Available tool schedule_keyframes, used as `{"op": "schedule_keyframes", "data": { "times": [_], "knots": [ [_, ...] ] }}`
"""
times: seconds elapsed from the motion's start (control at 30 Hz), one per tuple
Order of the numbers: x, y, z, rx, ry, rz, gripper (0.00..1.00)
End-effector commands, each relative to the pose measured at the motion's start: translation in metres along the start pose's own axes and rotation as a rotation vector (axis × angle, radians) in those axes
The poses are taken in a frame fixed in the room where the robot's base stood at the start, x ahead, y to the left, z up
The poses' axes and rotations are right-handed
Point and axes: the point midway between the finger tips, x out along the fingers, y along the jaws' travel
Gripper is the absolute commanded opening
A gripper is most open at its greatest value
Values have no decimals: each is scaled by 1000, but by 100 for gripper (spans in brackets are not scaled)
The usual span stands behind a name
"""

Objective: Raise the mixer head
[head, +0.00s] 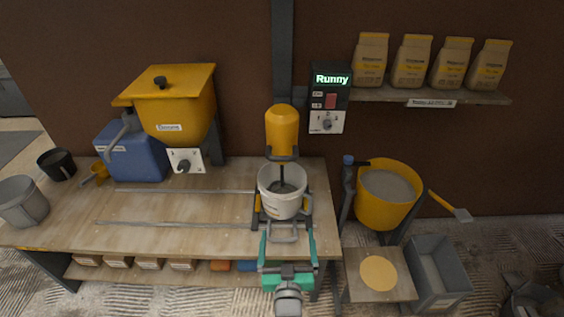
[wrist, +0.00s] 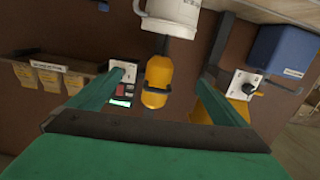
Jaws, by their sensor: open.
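The mixer head (head: 282,129) is a yellow-orange capsule on a dark upright post behind the bench. A grey bar or handle (head: 282,154) sits at its lower end, and a dark shaft runs down into a white bucket (head: 283,203) with grey contents. My teal gripper (head: 288,238) is open and empty, in front of and below the bucket in the head view. In the wrist view, which looks upside down, the mixer head (wrist: 157,80) shows between my open fingers (wrist: 165,72), beyond them. The bucket (wrist: 168,12) is cut off at the top.
A control box (head: 330,98) reading "Runny" hangs right of the post. A yellow hopper (head: 172,104) and blue container (head: 132,154) stand left on the bench (head: 180,208). A yellow tub (head: 386,190) stands right. Bags (head: 412,62) line a shelf. The middle bench carries two thin rails.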

Motion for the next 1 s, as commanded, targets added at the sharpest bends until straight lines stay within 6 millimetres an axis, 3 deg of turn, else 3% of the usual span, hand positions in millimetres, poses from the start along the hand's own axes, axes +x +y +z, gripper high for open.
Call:
{"op": "schedule_keyframes", "data": {
  "times": [0.03, 0.2, 0.4, 0.53, 0.77, 1.0],
  "knots": [
    [20, -1, -18, 7, 17, 1, 98],
    [71, -5, -65, 28, 42, 2, 98],
    [106, -9, -105, 50, 55, 0, 98],
    [116, -10, -117, 57, 58, -1, 98],
    [136, -10, -121, 59, 59, -1, 98],
    [178, -10, -124, 60, 59, -1, 98]
  ]
}}
